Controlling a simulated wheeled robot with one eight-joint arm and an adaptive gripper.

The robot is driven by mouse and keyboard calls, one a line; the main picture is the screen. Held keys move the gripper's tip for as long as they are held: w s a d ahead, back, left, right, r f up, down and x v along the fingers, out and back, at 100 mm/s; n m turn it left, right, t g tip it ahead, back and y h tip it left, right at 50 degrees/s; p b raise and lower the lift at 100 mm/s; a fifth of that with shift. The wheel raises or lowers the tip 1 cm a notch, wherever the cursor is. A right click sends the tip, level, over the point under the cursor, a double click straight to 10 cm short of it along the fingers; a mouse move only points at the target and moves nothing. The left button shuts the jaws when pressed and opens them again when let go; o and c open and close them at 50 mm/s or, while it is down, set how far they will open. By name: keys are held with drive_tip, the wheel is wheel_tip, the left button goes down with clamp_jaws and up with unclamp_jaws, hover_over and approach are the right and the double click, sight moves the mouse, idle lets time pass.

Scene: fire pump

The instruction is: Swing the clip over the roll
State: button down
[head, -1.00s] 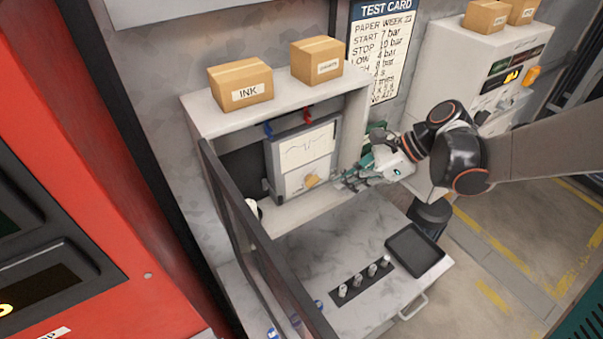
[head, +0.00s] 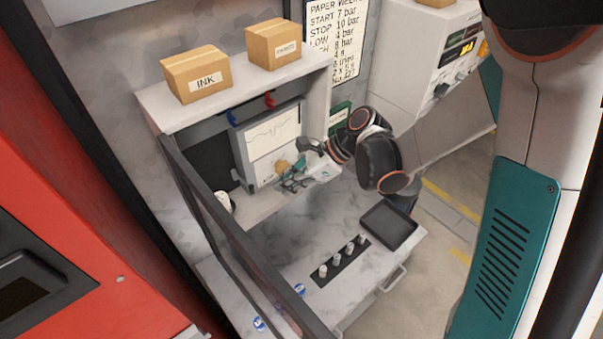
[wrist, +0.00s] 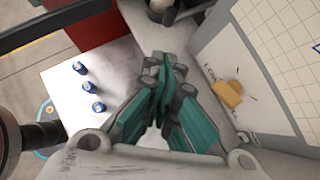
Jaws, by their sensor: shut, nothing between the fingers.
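A pale rounded thing that looks like the roll (head: 225,201) sits low at the left inside the cabinet, partly behind the door frame. It also shows cut off at the top of the wrist view (wrist: 160,8), beside a dark bracket-like part. I cannot clearly tell the clip from this part. My gripper (head: 290,182) is in front of the recorder (head: 268,145), near its yellow knob (head: 281,166). In the wrist view my gripper (wrist: 165,68) has its teal fingers together and empty, pointing towards the roll and apart from it.
The dark-framed door (head: 240,245) stands open at the left. Several small pegs on a black strip (head: 341,262) and a black tray (head: 388,225) are on the marble counter. Blue-capped containers (wrist: 88,87) stand nearer the door. Boxes (head: 198,74) sit on top.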

sight(243, 182)
drive_tip(key=shift+w+a+f+p, duration=0.1)
drive_tip(key=shift+a+p, duration=0.25)
drive_tip(key=shift+a, duration=1.75)
drive_tip(key=shift+s+a, duration=0.1)
drive_tip(key=shift+s, duration=0.1)
drive_tip(key=shift+s+a+m+t+b, duration=0.15)
drive_tip(key=shift+s+m+t+b, duration=0.15)
drive_tip(key=shift+m, duration=0.1)
